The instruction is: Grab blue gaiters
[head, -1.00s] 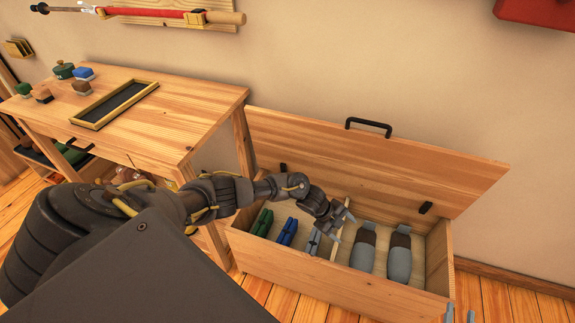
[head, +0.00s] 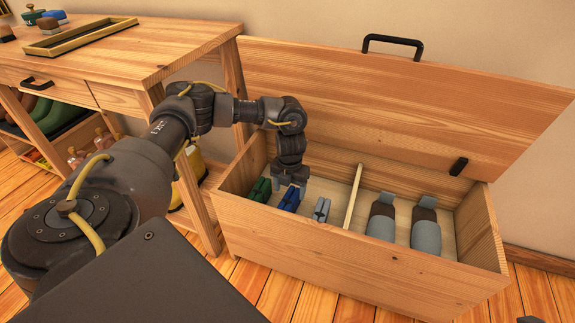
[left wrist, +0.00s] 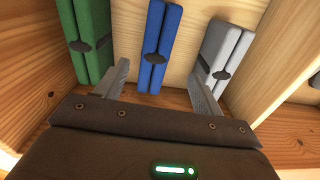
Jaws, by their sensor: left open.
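The blue gaiters (head: 289,199) lie as a folded pair in the left compartment of an open wooden chest (head: 330,258), between a green pair (head: 260,190) and a grey pair (head: 321,209). My left gripper (head: 291,180) points down over the blue pair, open and empty. In the left wrist view the blue gaiters (left wrist: 158,45), with a dark strap, run between the two spread fingers of the left gripper (left wrist: 160,82); I cannot tell how far above them the fingers are. A small dark sliver at the bottom right edge may be my right gripper (head: 530,320).
A thin wooden divider (head: 353,196) splits the chest; two grey-and-brown bottle-shaped items (head: 382,216) lie right of it. The raised lid (head: 400,100) stands behind.

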